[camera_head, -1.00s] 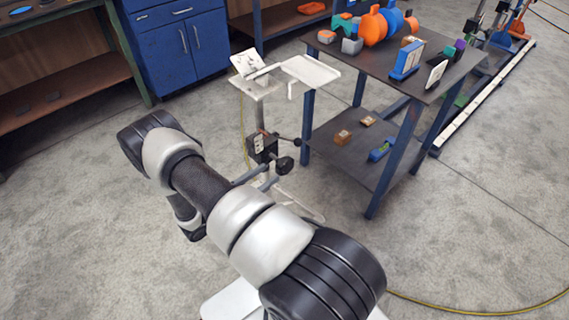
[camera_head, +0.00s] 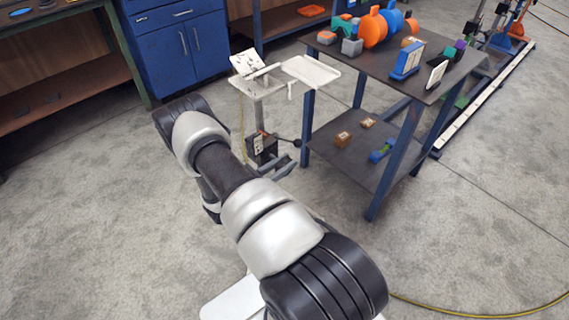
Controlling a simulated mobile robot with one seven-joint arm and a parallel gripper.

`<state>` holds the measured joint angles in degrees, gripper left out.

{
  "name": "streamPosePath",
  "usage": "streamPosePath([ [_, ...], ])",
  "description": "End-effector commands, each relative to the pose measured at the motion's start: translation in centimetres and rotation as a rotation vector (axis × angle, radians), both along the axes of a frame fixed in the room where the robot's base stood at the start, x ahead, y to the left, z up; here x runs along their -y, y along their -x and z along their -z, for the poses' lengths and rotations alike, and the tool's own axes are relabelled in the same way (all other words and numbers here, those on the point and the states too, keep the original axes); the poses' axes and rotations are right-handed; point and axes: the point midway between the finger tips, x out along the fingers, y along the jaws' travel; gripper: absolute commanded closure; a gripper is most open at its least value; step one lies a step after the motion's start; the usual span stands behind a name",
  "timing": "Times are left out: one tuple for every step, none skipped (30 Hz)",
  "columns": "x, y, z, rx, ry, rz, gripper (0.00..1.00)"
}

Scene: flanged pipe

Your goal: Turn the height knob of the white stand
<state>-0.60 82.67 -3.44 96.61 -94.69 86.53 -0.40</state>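The white stand (camera_head: 257,90) is beside the dark table, left of it, with a tilted plate and a flat tray on top. A dark clamp block (camera_head: 262,148) sits low on its post. A thin dark lever (camera_head: 288,141) sticks out from the block toward the table. My gripper (camera_head: 284,167) is at the block's lower right, where its grey fingers show partly past my arm. The black height knob is at the fingers and mostly hidden by them. I cannot tell whether they touch or grip it. The stand's base is hidden behind my arm.
The dark table (camera_head: 350,160) with blue legs is close to the right of the stand; parts lie on both its levels. A blue cabinet (camera_head: 180,45) is behind. A yellow cable (camera_head: 480,311) crosses the floor at right. Floor at left is clear.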

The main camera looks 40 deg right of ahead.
Motion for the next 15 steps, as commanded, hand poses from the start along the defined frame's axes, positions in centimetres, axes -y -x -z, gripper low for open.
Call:
streamPosePath([
  [-0.01, 0.02, 0.0, 0.0, 0.0, 0.001, 0.9],
  [-0.01, 0.02, 0.0, 0.0, 0.0, 0.001, 0.95],
  [-0.02, 0.02, 0.0, 0.0, 0.0, 0.001, 1.0],
  [-0.02, 0.02, 0.0, 0.0, 0.0, 0.001, 1.0],
  [-0.02, 0.02, -0.03, 0.0, -0.001, 0.001, 1.0],
  [0.0, 0.0, -0.13, 0.0, -0.007, 0.0, 1.0],
  [0.02, -0.01, -0.24, 0.0, -0.016, 0.0, 1.0],
  [0.04, -0.05, -0.41, -0.001, -0.028, 0.0, 1.0],
  [0.09, -0.11, -0.6, -0.003, -0.053, -0.001, 1.0],
  [0.15, -0.11, -0.72, -0.005, -0.077, -0.001, 1.0],
  [0.21, -0.1, -0.83, -0.008, -0.104, -0.001, 1.0],
  [0.27, -0.14, -0.94, -0.01, -0.146, -0.002, 1.0],
  [0.32, -0.16, -0.96, -0.013, -0.18, -0.002, 1.0],
  [0.4, -0.12, -0.97, -0.017, -0.211, -0.001, 1.0],
  [0.48, -0.14, -0.92, -0.021, -0.255, -0.001, 1.0],
])
